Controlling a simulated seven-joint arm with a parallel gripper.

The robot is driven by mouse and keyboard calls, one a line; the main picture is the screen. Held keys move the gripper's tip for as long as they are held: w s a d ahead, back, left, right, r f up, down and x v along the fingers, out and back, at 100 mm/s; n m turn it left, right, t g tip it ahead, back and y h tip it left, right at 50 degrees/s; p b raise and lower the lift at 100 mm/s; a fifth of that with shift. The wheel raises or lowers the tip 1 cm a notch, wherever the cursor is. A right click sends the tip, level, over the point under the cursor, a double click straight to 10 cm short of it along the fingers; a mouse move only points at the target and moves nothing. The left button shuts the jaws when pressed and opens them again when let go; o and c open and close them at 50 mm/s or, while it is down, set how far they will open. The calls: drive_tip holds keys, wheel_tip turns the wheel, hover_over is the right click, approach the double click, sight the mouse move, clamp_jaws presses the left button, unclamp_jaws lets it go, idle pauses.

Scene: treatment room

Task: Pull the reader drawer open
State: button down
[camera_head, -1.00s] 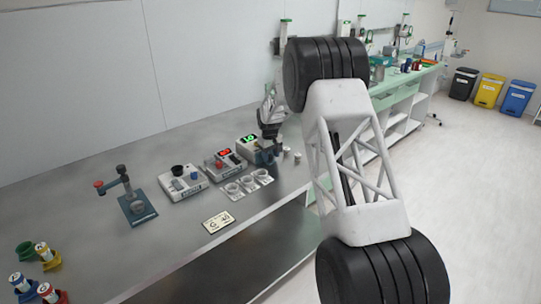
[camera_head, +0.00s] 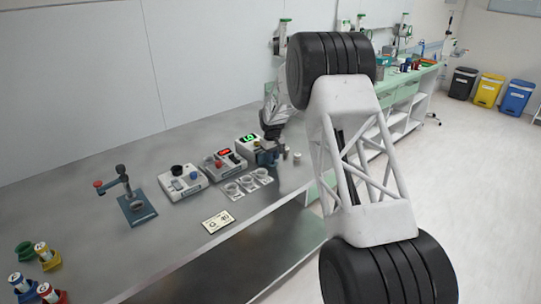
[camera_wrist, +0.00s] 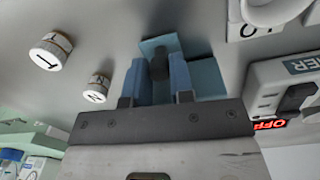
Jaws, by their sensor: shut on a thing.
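The box with the green lit display (camera_head: 249,139), which looks like the reader, stands at the right end of the row of devices on the steel bench. My gripper (camera_head: 268,157) is low at its front right side and hides part of it. In the wrist view, my gripper (camera_wrist: 157,74) has its two blue fingers shut on a small dark upright piece (camera_wrist: 158,65), which looks like the drawer's handle. Flat teal surfaces (camera_wrist: 207,74) show beside and behind the fingers. How far the drawer is out cannot be told.
A device with a red display (camera_head: 223,154) stands left of the reader; its side shows close by in the wrist view (camera_wrist: 292,72). Two white-topped vials (camera_wrist: 50,52) stand near the fingers. The bench's front edge is close.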

drive_tip(key=shift+s+d, duration=1.9)
drive_tip(key=c, duration=1)
unclamp_jaws()
drive_tip(key=shift+r, duration=0.1)
wheel_tip(320, 180, up, 8)
drive_tip(key=shift+a, duration=0.15)
drive_tip(key=shift+s, duration=0.1)
